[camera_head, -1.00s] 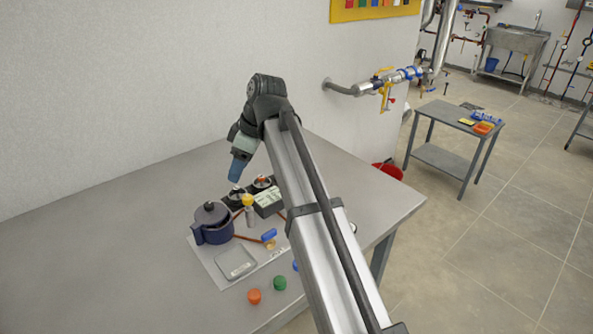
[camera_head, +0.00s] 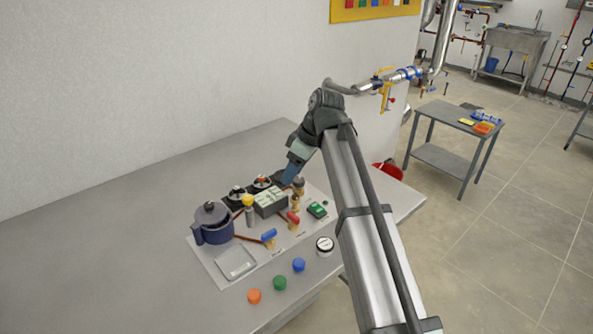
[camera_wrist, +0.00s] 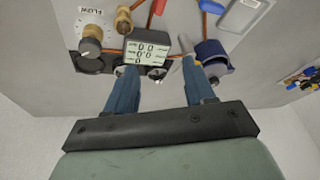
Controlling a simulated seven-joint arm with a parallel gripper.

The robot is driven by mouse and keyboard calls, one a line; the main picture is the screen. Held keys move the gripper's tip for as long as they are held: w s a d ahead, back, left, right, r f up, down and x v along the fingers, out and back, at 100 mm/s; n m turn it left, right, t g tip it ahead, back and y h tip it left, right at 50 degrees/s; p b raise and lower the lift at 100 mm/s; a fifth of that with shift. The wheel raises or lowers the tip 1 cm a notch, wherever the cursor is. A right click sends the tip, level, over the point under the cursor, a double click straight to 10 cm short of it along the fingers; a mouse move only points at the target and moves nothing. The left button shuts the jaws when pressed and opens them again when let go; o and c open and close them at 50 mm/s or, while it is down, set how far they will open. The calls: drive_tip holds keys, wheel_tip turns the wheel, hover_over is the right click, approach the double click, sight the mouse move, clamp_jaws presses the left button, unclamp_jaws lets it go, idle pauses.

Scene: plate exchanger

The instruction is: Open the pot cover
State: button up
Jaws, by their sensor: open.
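The dark blue pot (camera_head: 213,231) stands at the left end of the light panel on the table. Its grey cover (camera_head: 210,211) with a dark knob sits on top. My gripper (camera_head: 290,174) is to the right of the pot and apart from it, above the back right of the panel. In the wrist view my gripper (camera_wrist: 159,69) has its two blue fingers spread with nothing between them. The pot (camera_wrist: 214,50) shows there just past one fingertip, partly hidden.
A display box (camera_head: 270,202), a yellow-topped post (camera_head: 248,201), and red (camera_head: 293,217) and blue (camera_head: 269,236) valve handles crowd the panel right of the pot. Orange (camera_head: 254,296), green (camera_head: 280,283) and blue (camera_head: 299,265) caps lie in front. The table's left side is clear.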

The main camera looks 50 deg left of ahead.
drive_tip(key=shift+w+d+f, duration=0.15)
drive_tip(key=shift+w+d, duration=0.05)
drive_tip(key=shift+w, duration=0.15)
